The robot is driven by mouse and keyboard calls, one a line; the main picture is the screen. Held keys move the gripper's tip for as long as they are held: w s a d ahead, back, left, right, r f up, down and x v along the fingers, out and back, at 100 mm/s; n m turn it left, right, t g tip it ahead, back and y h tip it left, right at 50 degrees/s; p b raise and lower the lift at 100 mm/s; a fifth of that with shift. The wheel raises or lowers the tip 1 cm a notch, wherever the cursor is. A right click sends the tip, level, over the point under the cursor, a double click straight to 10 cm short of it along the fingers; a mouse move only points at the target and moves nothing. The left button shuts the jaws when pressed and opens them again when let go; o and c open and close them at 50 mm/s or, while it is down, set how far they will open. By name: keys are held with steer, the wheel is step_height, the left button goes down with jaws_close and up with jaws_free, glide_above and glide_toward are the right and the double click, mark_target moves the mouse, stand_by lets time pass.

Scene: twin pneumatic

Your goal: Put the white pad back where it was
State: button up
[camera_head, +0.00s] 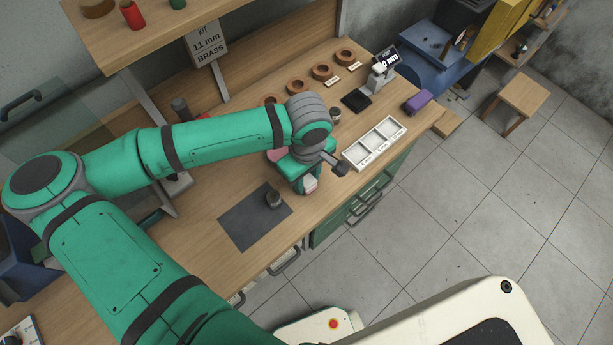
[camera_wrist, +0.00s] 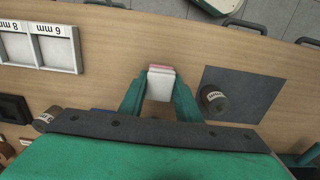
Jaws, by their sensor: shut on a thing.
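A white pad (camera_wrist: 161,86) with a pink layer along one edge is between the two fingers of my gripper (camera_wrist: 160,97) in the wrist view. My gripper is shut on it, above the wooden bench. In the head view the pad (camera_head: 310,184) shows as a small white and pink piece below the green gripper (camera_head: 305,178). I cannot tell whether the pad touches the bench top. A pink thing (camera_head: 275,155) shows partly behind my wrist; most of it is hidden.
A dark grey mat (camera_head: 238,226) with a dark cylinder (camera_head: 274,199) lies nearby. A white divided tray (camera_head: 374,143) is near the front edge. Copper-coloured rings (camera_head: 322,72), a small scale (camera_head: 357,100) and a purple block (camera_head: 417,102) stand farther along.

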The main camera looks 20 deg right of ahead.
mark_target(307, 180)
steer(key=shift+s, duration=0.2)
steer(key=shift+f, duration=0.1)
steer(key=o, duration=1.2)
step_height(307, 180, up, 12)
stand_by(0.3)
